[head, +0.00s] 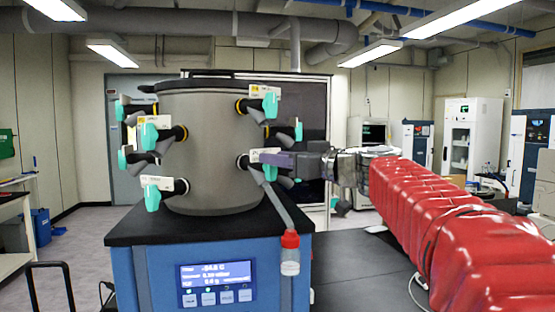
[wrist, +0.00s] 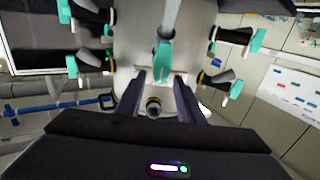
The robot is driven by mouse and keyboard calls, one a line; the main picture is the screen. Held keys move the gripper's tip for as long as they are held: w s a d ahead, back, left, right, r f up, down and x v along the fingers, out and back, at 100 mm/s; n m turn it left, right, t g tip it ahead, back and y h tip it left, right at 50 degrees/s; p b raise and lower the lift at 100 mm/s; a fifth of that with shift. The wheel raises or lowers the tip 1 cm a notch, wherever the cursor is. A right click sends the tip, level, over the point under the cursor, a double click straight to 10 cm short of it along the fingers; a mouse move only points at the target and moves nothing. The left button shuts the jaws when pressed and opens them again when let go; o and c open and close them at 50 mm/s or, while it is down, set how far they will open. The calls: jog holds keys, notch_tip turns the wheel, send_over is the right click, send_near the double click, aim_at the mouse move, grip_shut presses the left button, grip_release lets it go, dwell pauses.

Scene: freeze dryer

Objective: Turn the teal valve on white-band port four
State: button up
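The grey drum (head: 215,150) carries several ports with teal valves and white tags. At its lower right, my gripper (head: 268,159) reaches in from the right in front of a port with a pale ring (head: 243,161). That port's teal valve (head: 270,173) shows just below my fingers, and its tag is partly hidden. In the wrist view, my gripper (wrist: 161,76) is open, with one dark finger on each side of the teal valve (wrist: 163,62). I cannot tell whether either finger touches it. The tag numbers are too small to read.
A grey tube (head: 283,207) runs down from this port to a red-capped flask (head: 290,255). Another teal valve (head: 298,130) sits close above my gripper. The drum stands on a blue base (head: 165,275) with a black top. A dark tabletop (head: 360,270) lies to the right.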

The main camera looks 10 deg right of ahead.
jog(key=shift+c, duration=0.4)
grip_shut()
jog(key=shift+d, duration=0.1)
jog(key=shift+m, duration=0.3)
jog(key=m, duration=0.4)
jog(key=d+f+m, duration=0.1)
jog(key=m, duration=0.2)
jog(key=w+m, duration=0.1)
jog(key=m, duration=0.3)
jog(key=shift+d+f+m, duration=0.15)
jog(key=shift+d+m, duration=0.15)
jog(key=shift+d, duration=0.1)
